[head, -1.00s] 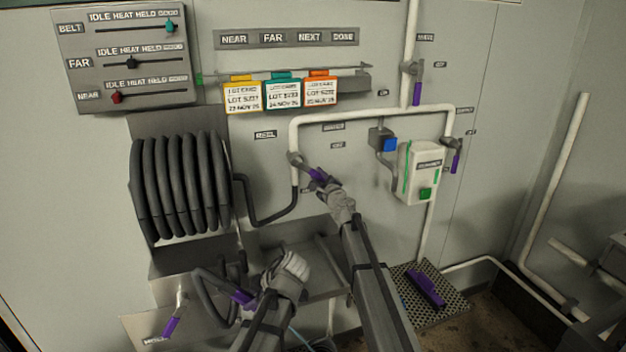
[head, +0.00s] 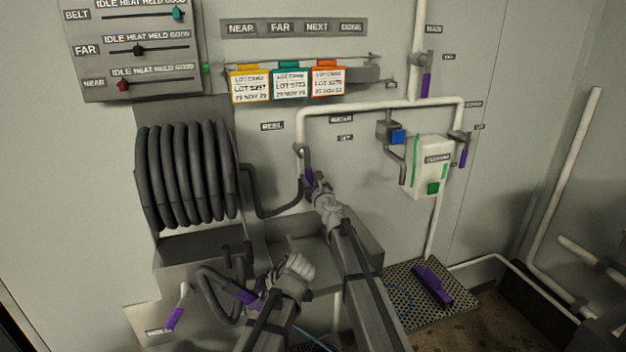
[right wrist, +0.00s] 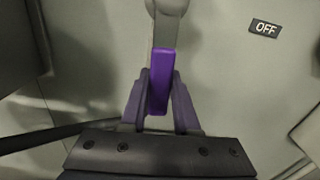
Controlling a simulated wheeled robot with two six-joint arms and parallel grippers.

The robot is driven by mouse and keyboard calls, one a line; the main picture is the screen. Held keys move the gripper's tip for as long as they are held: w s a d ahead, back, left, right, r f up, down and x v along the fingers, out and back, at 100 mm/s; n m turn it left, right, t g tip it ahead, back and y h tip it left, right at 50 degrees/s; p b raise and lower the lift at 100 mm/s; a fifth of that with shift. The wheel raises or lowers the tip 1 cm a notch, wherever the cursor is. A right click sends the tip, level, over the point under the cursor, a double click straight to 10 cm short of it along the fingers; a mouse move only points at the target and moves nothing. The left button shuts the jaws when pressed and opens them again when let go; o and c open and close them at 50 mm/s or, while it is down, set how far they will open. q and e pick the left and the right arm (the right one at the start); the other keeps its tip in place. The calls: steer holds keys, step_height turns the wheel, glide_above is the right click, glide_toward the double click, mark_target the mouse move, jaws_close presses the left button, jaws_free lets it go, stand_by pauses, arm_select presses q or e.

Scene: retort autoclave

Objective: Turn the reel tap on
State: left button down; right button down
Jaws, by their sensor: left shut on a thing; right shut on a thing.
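The reel tap's purple lever (head: 309,177) sits at the lower end of the white pipe left of centre, hanging nearly straight down along the pipe. My right gripper (head: 316,190) is shut on it. In the right wrist view the purple lever (right wrist: 160,80) stands between the two fingers, below its grey pivot (right wrist: 168,8). My left gripper (head: 262,296) is shut on the purple grip of the hose end (head: 247,299), low in front of the reel. Its fingertips are partly hidden.
The black hose reel (head: 187,175) is on the left, with a hose running to the tap. An OFF label (right wrist: 265,29) is right of the lever. Other purple levers (head: 426,83) hang on the pipes at right. A grey sink (head: 362,242) lies below the tap.

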steer(key=shift+s+a+m, duration=0.15)
steer(key=shift+a+m, duration=0.2)
steer(key=shift+m, duration=0.15)
steer(key=c, duration=0.6)
jaws_free()
steer(key=shift+c, duration=0.2)
steer(key=v, duration=1.2)
